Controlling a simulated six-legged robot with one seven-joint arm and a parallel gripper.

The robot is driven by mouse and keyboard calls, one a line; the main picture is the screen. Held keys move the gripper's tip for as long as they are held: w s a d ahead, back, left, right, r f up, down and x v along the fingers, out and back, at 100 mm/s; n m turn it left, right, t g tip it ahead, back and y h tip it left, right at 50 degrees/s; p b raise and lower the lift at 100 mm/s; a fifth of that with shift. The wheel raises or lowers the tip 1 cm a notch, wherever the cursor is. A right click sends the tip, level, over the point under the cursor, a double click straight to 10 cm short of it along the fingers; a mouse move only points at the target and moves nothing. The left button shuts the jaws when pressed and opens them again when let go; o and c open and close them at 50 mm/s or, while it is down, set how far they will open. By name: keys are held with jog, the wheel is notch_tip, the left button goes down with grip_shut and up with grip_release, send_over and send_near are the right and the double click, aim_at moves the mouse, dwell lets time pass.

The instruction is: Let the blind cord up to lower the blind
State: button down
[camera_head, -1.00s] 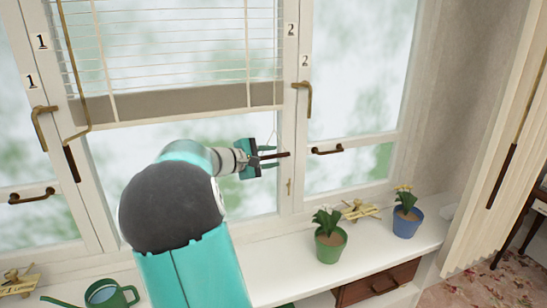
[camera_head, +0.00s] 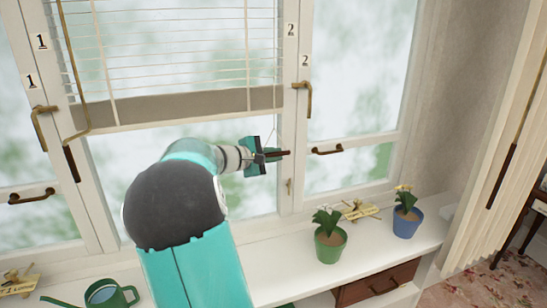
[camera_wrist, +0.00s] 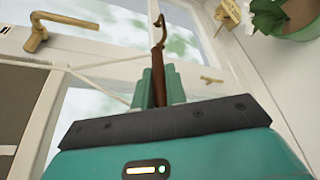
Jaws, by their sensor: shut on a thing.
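The blind (camera_head: 170,55) hangs over the middle window, its slats spread and its taupe bottom rail (camera_head: 180,106) partway down the pane. My gripper (camera_head: 272,154) is below the rail's right end, in front of the window frame. It is shut on the dark brown cord handle (camera_head: 285,153). In the wrist view the brown handle (camera_wrist: 158,82) sits between my teal fingers (camera_wrist: 160,90). Part of the handle is hidden by the fingers.
Bronze window handles (camera_head: 303,98) and (camera_head: 327,150) stick out near my gripper. The sill (camera_head: 265,246) below holds a green flowerpot (camera_head: 330,246), a blue flowerpot (camera_head: 407,223), a toy plane (camera_head: 360,211) and a watering can (camera_head: 104,294).

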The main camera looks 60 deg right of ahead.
notch_tip(320, 180, up, 21)
jog(key=shift+r, duration=0.15)
jog(key=c, duration=1.4)
grip_release()
jog(key=shift+c, duration=0.2)
jog(key=shift+w+a, duration=0.1)
jog(key=v, duration=1.3)
jog(key=shift+a, duration=0.3)
